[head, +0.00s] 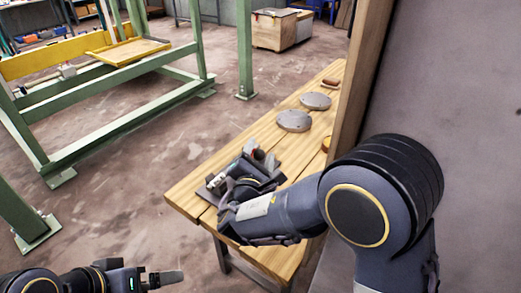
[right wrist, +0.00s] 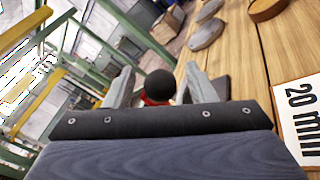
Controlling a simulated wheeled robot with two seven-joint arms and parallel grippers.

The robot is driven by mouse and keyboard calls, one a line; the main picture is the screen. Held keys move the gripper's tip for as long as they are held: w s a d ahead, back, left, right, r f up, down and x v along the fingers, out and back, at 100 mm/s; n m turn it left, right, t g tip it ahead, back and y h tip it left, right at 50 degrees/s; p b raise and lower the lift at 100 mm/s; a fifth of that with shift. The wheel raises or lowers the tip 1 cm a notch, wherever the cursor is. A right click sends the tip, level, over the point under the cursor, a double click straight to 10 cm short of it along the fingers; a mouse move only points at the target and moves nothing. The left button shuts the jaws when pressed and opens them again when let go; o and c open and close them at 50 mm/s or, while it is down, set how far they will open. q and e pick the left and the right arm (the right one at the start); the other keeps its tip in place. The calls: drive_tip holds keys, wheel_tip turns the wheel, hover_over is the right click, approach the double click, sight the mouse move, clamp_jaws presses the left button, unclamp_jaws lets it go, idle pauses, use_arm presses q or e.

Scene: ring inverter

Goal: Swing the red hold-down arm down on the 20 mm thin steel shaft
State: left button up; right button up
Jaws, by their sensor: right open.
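In the right wrist view a round black knob (right wrist: 160,85) with a bit of red (right wrist: 150,102) under it shows between the fingers of my right gripper (right wrist: 159,78). The red part looks like the hold-down arm; most of it is hidden behind the gripper body. The fingers stand open on both sides of the knob, and I cannot tell if either touches it. In the head view a small red part (head: 249,152) shows beyond my right wrist. The steel shaft cannot be made out clearly. My left gripper (head: 165,278) is at the lower left, away from the bench.
The wooden bench (head: 185,196) carries two grey discs (head: 294,121) (head: 315,101) farther back. A sign reading "20 mm" (right wrist: 300,115) shows at the right of the right wrist view. A wooden post and grey wall border the bench's right side. A green frame (head: 120,118) stands at the left.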

drive_tip(key=shift+w+d, duration=0.15)
drive_tip(key=shift+w, duration=0.5)
drive_tip(key=shift+f, duration=0.1)
clamp_jaws()
